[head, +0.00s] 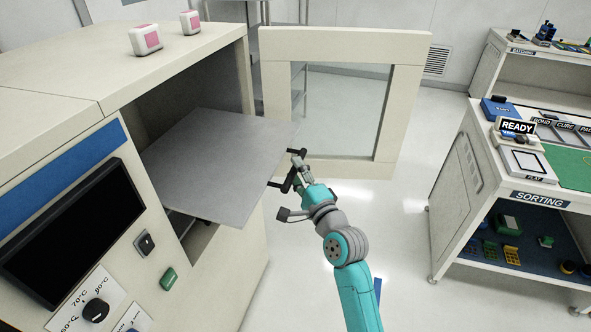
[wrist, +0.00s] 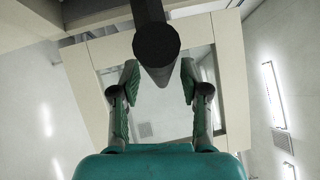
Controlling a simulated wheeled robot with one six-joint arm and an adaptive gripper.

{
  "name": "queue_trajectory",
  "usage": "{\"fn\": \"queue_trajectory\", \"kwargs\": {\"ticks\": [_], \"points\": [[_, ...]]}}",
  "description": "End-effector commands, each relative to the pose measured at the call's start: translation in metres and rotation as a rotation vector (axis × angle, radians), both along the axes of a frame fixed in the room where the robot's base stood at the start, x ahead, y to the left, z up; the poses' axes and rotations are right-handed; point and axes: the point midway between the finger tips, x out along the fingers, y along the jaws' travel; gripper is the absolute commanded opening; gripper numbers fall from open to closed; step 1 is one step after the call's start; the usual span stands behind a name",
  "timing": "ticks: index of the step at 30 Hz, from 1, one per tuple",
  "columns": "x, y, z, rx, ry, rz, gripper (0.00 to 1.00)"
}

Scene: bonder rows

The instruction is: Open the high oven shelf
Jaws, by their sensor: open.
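The oven (head: 225,275) stands at the left with its windowed door (head: 345,45) swung wide open. A flat grey shelf (head: 215,160) sticks out of the oven's upper opening, well past the front face. A dark bar handle (head: 297,152) is at the shelf's outer edge, partly hidden by my gripper. My gripper (head: 298,168) is at this edge, with its fingers open. In the wrist view the dark round end of a bar (wrist: 157,43) shows between and above the spread fingertips (wrist: 159,70). I cannot tell whether the fingers touch it.
The open door stands behind my gripper. Two white-and-pink blocks (head: 146,40) sit on the oven top. A sorting bench (head: 447,190) with a READY sign (head: 517,126) stands at the right.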

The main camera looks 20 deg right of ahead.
Motion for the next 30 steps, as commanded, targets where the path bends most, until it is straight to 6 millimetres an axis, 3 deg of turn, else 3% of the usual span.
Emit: {"fn": "queue_trajectory", "kwargs": {"ticks": [16,22,30], "points": [[-0.09,-0.014,-0.014,0.001,0.002,-0.002,0.45],[-0.105,-0.016,-0.016,0.001,0.001,-0.001,0.45],[-0.107,-0.016,-0.015,0.001,0.0,-0.001,0.45]]}}
